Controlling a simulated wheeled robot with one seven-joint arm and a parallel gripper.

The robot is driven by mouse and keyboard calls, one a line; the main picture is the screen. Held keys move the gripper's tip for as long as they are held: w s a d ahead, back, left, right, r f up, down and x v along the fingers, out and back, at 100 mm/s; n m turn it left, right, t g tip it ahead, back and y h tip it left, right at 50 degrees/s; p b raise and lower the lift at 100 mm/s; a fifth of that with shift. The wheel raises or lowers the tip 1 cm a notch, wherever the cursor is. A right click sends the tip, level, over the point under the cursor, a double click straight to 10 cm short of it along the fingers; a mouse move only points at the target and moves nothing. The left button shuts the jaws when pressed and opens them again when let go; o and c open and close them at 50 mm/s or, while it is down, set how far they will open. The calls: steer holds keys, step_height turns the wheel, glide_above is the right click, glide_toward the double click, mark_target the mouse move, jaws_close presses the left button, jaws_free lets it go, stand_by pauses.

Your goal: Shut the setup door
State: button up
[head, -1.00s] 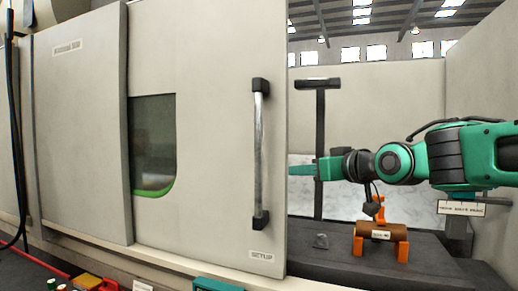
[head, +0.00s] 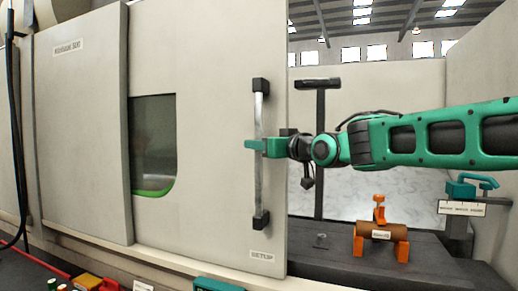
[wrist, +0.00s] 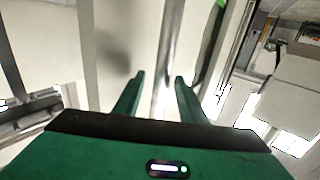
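The setup door (head: 215,220) is a large cream panel with a dark window and a "SETUP" label (head: 262,255) at its lower right. An open bay shows to the right of its edge. Its upright metal bar handle (head: 259,185) has black mounts at both ends. My green gripper (head: 256,145) is at the upper-middle part of the handle, reaching in from the right. In the wrist view the handle bar (wrist: 167,50) runs between the two spread fingers (wrist: 160,85). The fingers look apart from the bar; whether either touches it is unclear.
In the bay a brown cylinder (head: 378,232) rests on orange supports on a dark bench (head: 340,262). A black T-shaped post (head: 320,110) stands just right of the door. A labelled teal fixture (head: 470,188) is at the right. A neighbouring cream panel (head: 85,150) is at the left.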

steer(key=shift+w+a, duration=0.2)
steer(key=shift+w, duration=0.1)
jaws_close()
